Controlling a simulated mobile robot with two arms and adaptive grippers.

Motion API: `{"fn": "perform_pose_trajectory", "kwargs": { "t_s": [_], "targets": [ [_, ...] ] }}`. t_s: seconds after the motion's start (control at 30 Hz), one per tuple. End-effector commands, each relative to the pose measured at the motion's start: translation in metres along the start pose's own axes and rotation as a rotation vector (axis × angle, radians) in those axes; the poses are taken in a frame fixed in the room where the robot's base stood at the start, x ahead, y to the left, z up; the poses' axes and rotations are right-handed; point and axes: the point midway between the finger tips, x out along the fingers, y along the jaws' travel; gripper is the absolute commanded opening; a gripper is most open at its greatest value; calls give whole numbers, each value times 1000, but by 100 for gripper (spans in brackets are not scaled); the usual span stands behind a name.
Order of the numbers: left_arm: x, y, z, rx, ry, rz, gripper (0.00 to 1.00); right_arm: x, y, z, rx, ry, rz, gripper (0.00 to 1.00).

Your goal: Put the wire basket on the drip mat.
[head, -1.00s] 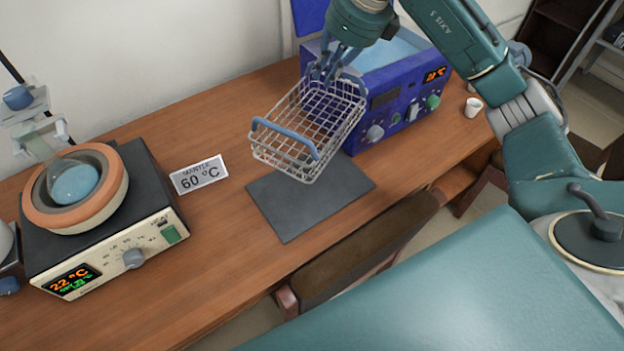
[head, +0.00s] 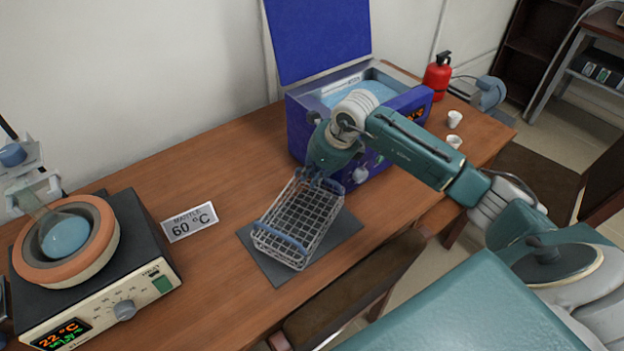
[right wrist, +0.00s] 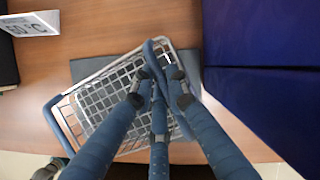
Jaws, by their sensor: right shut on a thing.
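The wire basket (head: 298,222) is a silver mesh box with blue handles. In the head view it is over the dark grey drip mat (head: 265,264), a little tilted; I cannot tell whether its bottom touches the mat. My right gripper (head: 318,178) is shut on the basket's far blue handle. In the right wrist view the fingers (right wrist: 160,85) close around that handle, and the basket (right wrist: 100,100) lies over the mat (right wrist: 188,75). The mat shows around the basket's edges. My left gripper is not in view.
A blue water bath (head: 300,125) with its lid raised stands just behind the mat. A heating mantle (head: 130,265) and a 60 °C sign (head: 189,222) are on the left. Bare table lies left of the mat.

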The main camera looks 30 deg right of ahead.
Motion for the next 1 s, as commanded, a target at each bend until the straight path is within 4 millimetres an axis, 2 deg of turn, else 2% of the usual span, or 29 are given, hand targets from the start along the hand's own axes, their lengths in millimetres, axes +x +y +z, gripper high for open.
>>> {"fn": "perform_pose_trajectory", "kwargs": {
  "t_s": [0.13, 0.33, 0.37, 0.43, 0.77, 0.87, 1.0],
  "targets": [
    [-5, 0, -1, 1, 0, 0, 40, 18, 2, -8, 2, 1, 2, 0],
    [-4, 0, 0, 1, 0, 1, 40, 21, 2, -9, -1, 0, 1, 0],
    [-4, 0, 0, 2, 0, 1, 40, 21, 2, -9, -1, 1, 2, 18],
    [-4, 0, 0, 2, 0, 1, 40, 21, 2, -9, -1, 1, 1, 32],
    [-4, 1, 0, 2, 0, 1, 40, 19, 2, -9, 0, 0, 0, 33],
    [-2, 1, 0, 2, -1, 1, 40, 10, 0, -9, 1, -1, -2, 33],
    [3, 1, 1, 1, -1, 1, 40, -14, 0, -9, -2, -2, -4, 33]
  ]
}}
